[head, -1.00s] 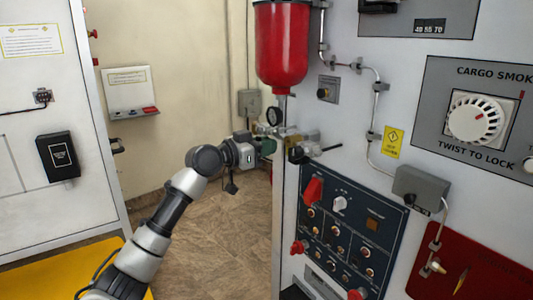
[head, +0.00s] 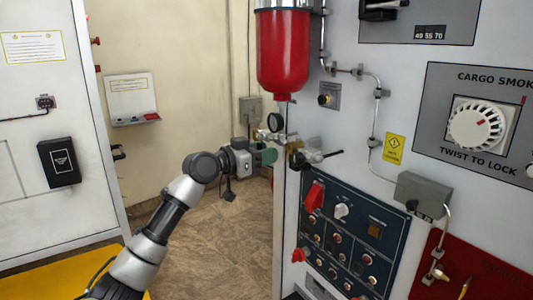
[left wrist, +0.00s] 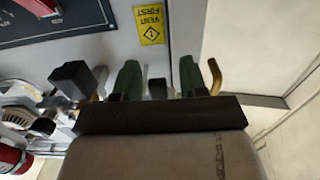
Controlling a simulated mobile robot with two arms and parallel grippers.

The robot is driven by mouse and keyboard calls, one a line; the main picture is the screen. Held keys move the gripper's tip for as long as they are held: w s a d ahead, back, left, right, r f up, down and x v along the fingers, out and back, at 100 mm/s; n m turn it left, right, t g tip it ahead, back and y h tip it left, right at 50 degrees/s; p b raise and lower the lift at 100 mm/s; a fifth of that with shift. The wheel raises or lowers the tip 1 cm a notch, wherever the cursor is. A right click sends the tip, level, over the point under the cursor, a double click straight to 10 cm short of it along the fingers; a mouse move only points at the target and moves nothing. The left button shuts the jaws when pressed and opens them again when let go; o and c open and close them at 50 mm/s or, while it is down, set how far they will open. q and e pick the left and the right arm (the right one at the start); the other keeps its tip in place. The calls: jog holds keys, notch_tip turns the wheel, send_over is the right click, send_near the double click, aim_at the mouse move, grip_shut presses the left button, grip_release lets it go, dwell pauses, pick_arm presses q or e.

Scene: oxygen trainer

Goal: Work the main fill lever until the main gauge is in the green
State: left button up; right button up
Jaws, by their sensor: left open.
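The small round gauge (head: 275,122) is mounted below the red cylinder (head: 283,50); its reading is too small to tell. Below and right of it is a valve assembly with a black-tipped lever (head: 333,154), which I take to be the main fill lever. My left gripper (head: 268,156) is close to the left side of this assembly, its fingers partly blending with the fittings. In the left wrist view, its two green fingers (left wrist: 158,78) are apart. A small dark piece shows between them; I cannot tell whether it touches them. My right gripper is not in view.
A brass hook-shaped part (left wrist: 215,76) is just outside one finger. A black block (left wrist: 72,80) is on the other side. A yellow label (left wrist: 150,24) is on the panel ahead. The dark switch panel (head: 350,235) lies below the valve. Open floor is left.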

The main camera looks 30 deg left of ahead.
pick_arm(q)
jog(key=b+v, duration=0.3)
jog(key=v, duration=0.7)
jog(key=shift+w+f, duration=0.1)
dwell(0.8)
